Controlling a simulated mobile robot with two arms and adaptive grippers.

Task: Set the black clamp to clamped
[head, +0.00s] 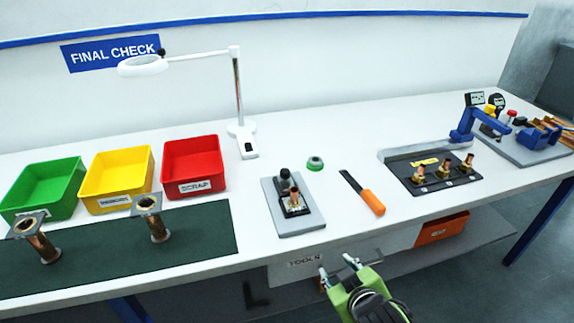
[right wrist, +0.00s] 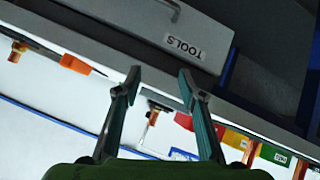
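The black clamp (head: 285,182) stands on a grey base plate (head: 296,226) near the middle of the table. It has a dark upright knob or handle at its back. A copper fitting (head: 294,201) stands at the clamp, over a black block. Whether the clamp is closed on the fitting is too small to tell. My right gripper (head: 337,266) is open and empty, in front of the table's front edge, to the right of and nearer than the plate. In the right wrist view its fingers (right wrist: 159,82) are apart, with the plate's copper fitting (right wrist: 153,117) beyond them. My left gripper is out of view.
An orange-handled tool (head: 372,202) and a small green-rimmed round item (head: 315,164) lie right of the plate. A lamp (head: 243,135) and a red bin (head: 192,164) stand behind left. A black fixture board (head: 440,182) is farther right. The TOOLS drawer (right wrist: 150,28) is below the tabletop.

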